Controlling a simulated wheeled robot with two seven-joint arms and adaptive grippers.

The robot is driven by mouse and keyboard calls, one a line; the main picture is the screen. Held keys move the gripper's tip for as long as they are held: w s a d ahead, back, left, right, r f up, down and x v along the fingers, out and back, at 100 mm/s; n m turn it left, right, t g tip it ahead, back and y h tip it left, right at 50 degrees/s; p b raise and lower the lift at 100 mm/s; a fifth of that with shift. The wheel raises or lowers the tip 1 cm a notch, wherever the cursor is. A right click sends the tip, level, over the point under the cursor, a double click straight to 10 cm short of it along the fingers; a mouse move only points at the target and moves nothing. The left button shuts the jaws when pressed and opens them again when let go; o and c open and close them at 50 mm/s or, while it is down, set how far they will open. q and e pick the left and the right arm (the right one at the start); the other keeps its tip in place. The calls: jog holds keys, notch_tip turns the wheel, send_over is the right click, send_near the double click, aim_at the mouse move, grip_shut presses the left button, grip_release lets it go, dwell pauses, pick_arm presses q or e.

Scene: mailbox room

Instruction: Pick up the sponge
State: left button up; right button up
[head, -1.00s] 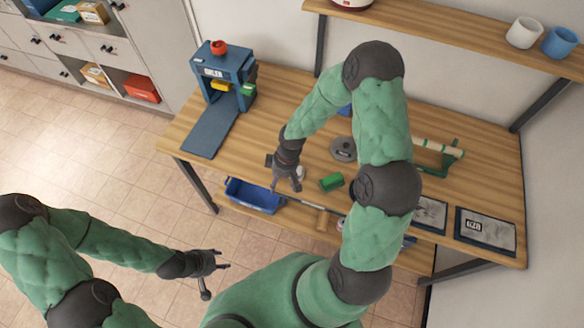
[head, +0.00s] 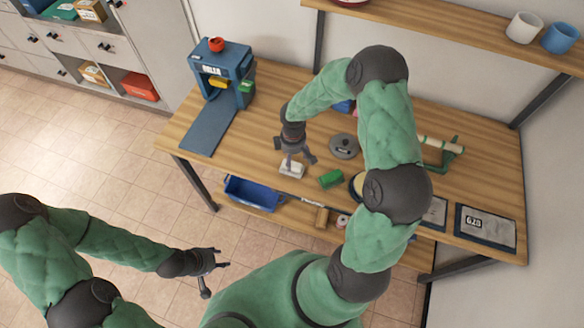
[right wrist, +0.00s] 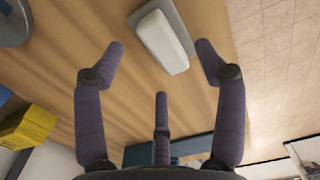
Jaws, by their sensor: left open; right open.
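A small white block with rounded edges on a thin grey base (head: 291,169) lies near the table's front edge; it looks like the sponge, though its material is hard to tell. In the right wrist view the white block (right wrist: 163,41) shows between and beyond the fingertips, apart from them. My right gripper (head: 297,157) is open and empty above it, fingers pointing down; its three fingers also show in the right wrist view (right wrist: 160,66). My left gripper (head: 218,261) is open and empty, low in front of the table.
A green block (head: 331,179) lies right of the white block. A grey disc (head: 344,146) sits behind them. A blue machine (head: 222,75) stands at the table's left end. A blue bin (head: 252,195) is below the front edge. A shelf (head: 450,28) hangs behind.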

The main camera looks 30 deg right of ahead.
aim_at(293, 162)
notch_tip(293, 162, down, 5)
jog(key=shift+w+r, duration=0.1)
jog(key=shift+r, duration=0.1)
jog(key=c, duration=1.3)
